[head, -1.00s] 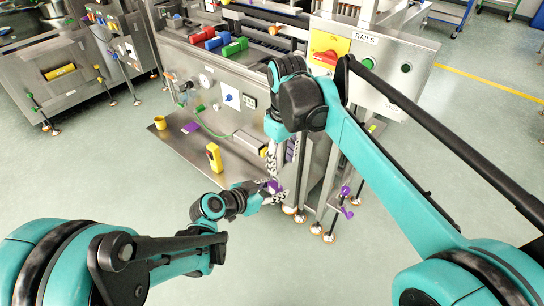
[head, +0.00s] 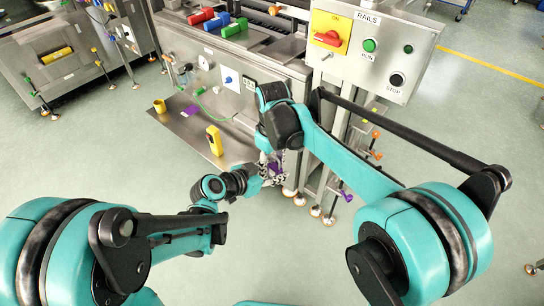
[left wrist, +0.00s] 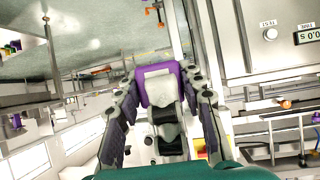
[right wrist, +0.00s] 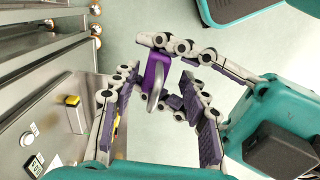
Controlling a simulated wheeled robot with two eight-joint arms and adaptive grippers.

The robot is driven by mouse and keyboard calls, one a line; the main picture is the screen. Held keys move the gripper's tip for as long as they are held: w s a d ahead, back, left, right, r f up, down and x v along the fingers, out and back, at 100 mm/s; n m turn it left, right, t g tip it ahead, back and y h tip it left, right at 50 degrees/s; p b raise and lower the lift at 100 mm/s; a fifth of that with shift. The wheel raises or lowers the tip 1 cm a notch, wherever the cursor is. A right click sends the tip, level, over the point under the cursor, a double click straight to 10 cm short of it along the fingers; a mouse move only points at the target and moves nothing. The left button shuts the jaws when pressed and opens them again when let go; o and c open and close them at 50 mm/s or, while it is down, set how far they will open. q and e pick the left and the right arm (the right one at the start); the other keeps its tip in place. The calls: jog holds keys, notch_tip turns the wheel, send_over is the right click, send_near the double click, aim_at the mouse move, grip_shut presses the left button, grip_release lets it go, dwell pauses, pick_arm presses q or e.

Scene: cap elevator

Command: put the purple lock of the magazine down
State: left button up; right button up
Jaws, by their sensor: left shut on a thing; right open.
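The purple lock (right wrist: 156,70) shows in the right wrist view as a purple block with a grey metal lever. My left gripper (right wrist: 158,80) comes in from the right there and is shut on it. In the left wrist view the purple piece (left wrist: 160,82) sits between my left fingers, beside a grey and black part. My right gripper (head: 273,165) is open; its fingers stand on either side of the lock, apart from it. In the head view both grippers overlap low beside the machine, and the lock is mostly hidden. I cannot make out the magazine clearly.
The steel machine (head: 235,75) stands close behind my grippers. Its low shelf (head: 185,125) carries a yellow box (head: 214,140) and a yellow cup (head: 159,106). A control box (head: 372,50) and table legs stand to the right. The front floor is open.

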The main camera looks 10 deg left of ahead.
jog(key=shift+f, duration=0.35)
grip_shut()
pick_arm(q)
jog(key=o, duration=1.3)
jog(key=shift+s, duration=0.1)
